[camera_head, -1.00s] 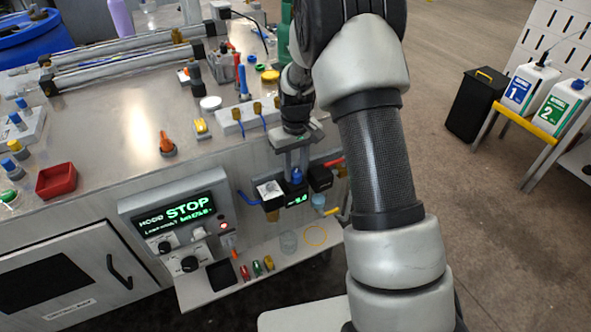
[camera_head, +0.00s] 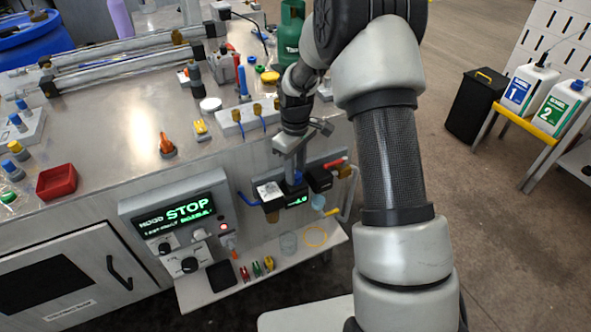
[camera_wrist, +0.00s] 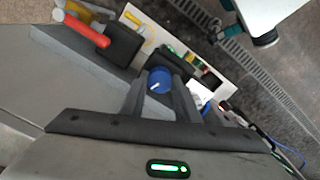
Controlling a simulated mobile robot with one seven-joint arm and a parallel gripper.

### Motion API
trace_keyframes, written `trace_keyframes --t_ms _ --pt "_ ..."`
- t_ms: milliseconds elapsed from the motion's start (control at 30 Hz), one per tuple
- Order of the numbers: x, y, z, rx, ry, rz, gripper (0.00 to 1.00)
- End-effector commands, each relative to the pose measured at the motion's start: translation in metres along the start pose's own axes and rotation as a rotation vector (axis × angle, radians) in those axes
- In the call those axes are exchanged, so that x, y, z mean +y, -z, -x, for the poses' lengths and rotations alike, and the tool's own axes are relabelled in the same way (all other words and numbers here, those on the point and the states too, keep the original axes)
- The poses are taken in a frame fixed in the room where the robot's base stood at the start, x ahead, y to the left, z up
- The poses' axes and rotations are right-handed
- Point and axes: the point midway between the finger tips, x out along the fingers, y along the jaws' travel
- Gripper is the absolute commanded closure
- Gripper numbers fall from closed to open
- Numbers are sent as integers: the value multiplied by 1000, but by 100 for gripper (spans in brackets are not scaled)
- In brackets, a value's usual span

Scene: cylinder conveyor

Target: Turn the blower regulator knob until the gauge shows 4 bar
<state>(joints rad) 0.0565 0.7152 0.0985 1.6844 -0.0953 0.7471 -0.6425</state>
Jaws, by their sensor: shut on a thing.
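The blower regulator's blue knob (camera_head: 298,179) is on the front of the bench, beneath my gripper (camera_head: 292,180). In the wrist view the round blue knob (camera_wrist: 159,79), with a white pointer mark, sits between the two fingers of my gripper (camera_wrist: 158,88), which is shut on it. The gauge (camera_head: 297,200) is a small dark display with green digits just below the knob. The fingers and the small size keep me from reading its value surely.
A red-handled valve (camera_head: 335,163) and a black block (camera_head: 319,179) sit right of the knob. A white label block (camera_head: 268,190) is on its left. A control panel with a STOP display (camera_head: 188,211) is further left. A shelf (camera_head: 290,262) with small items lies below.

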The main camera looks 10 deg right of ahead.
Motion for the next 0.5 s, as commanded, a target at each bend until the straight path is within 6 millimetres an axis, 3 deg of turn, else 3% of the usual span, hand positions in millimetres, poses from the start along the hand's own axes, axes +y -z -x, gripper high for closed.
trace_keyframes --t_ms 267,300,367,500 --pt "1 1 1 3 -3 -1 94" --pt "1 1 1 3 -3 -1 65" --pt "1 1 1 3 -2 -1 54" --pt "0 1 1 2 -1 -1 53"
